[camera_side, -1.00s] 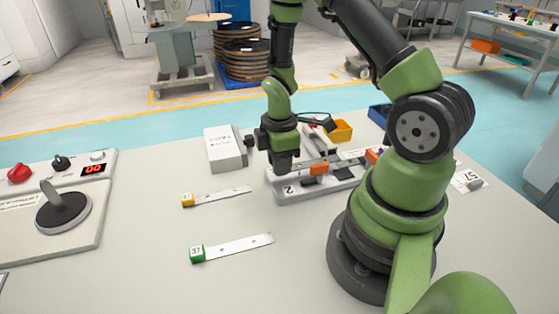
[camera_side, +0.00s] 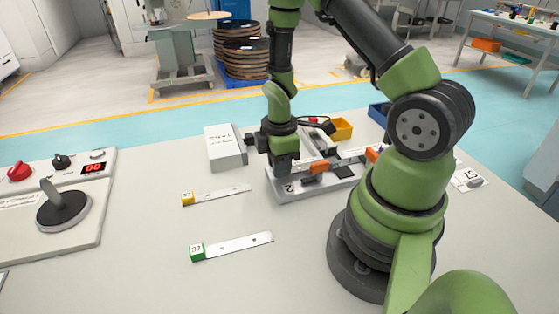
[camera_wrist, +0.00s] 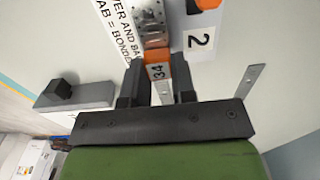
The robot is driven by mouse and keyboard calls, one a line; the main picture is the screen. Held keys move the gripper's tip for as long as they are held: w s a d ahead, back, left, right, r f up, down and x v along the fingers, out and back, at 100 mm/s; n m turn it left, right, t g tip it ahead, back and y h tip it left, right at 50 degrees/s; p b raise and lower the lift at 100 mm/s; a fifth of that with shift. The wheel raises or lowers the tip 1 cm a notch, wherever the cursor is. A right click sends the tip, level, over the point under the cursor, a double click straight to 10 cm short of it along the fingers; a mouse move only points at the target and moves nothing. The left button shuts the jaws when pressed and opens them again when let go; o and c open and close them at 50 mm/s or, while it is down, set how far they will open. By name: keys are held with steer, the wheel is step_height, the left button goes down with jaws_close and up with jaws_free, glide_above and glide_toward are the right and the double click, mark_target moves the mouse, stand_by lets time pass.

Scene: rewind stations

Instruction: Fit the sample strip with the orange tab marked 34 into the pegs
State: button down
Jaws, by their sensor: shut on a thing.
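The sample strip with the orange tab marked 34 (camera_wrist: 158,71) is between my gripper's fingers in the wrist view. Its pale strip (camera_wrist: 165,96) runs back between the fingers. My gripper (camera_side: 285,170) is shut on this strip over the left end of the grey station marked 2 (camera_side: 290,190). The station's label also shows in the wrist view (camera_wrist: 199,41), with a metal plate with holes beside it (camera_wrist: 150,22). I cannot tell whether the strip sits on any pegs.
A yellow-tabbed strip (camera_side: 215,196) and a green-tabbed strip (camera_side: 235,246) lie on the table to the left. A white box (camera_side: 225,148) stands behind left, a yellow bin (camera_side: 340,130) behind. A control panel (camera_side: 75,205) is at far left.

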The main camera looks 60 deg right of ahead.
steer(key=shift+f, duration=0.55)
steer(key=c, duration=0.9)
jaws_free()
steer(key=shift+o, duration=0.2)
step_height(320, 180, up, 10)
steer(key=shift+f, duration=0.1)
steer(key=s+a+r+m+t+y, duration=0.1)
steer(key=s+a+r+m+t, duration=0.2)
steer(key=a+r+m, duration=0.3)
steer(key=s+a+r+m+t+y, duration=0.1)
steer(key=s+a+r+m+t, duration=0.3)
steer(key=r, duration=0.9)
steer(key=s+a+m, duration=0.1)
steer(key=s+m, duration=0.1)
steer(key=m, duration=0.1)
steer(key=shift+s+a, duration=0.15)
steer(key=shift+a, duration=0.25)
